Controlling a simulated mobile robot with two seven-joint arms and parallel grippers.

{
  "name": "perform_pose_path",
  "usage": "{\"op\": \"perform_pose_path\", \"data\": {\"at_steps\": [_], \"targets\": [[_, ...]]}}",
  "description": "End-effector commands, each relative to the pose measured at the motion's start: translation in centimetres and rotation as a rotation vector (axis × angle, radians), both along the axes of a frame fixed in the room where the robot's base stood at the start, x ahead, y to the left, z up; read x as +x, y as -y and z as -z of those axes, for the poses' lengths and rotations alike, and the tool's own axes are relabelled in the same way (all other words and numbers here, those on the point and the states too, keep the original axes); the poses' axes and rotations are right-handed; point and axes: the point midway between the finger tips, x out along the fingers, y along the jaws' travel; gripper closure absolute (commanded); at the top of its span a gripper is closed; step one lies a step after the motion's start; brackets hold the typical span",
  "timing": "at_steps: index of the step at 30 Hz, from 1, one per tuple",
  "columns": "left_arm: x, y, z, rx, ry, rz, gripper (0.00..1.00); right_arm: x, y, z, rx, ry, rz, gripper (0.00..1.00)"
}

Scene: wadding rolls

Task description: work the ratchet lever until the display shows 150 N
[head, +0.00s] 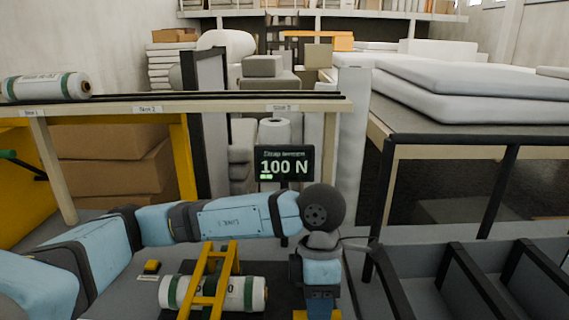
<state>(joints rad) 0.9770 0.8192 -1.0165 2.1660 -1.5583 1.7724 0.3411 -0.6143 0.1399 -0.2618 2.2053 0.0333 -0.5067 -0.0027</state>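The display (284,165) reads 100 N in green, with a short green bar under the number. A white roll with green bands (250,293) lies under a yellow frame (229,258) on a dark base at the bottom middle. My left arm reaches across from the left, and its wrist bends down just right of the roll. My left gripper (318,304) is at the bottom edge of the view; its fingertips are cut off, so I cannot see what they hold. I cannot make out the ratchet lever. My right gripper is out of view.
Another banded roll (46,87) lies on the long shelf (200,106) at upper left. A small yellow block (152,267) is left of the frame. Black-railed bays (480,280) stand at lower right. Thick white slabs (470,95) lie on a table behind.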

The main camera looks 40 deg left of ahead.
Motion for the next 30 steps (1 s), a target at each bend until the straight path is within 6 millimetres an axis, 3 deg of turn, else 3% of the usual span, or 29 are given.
{"op": "perform_pose_path", "data": {"at_steps": [21, 30], "targets": [[1.6, -1.2, -6.4, -0.001, 0.0, 0.0, 0.72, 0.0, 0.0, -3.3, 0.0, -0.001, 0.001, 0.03], [1.9, -1.4, -7.3, -0.001, -0.001, 0.0, 0.72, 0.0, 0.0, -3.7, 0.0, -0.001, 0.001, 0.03]]}}
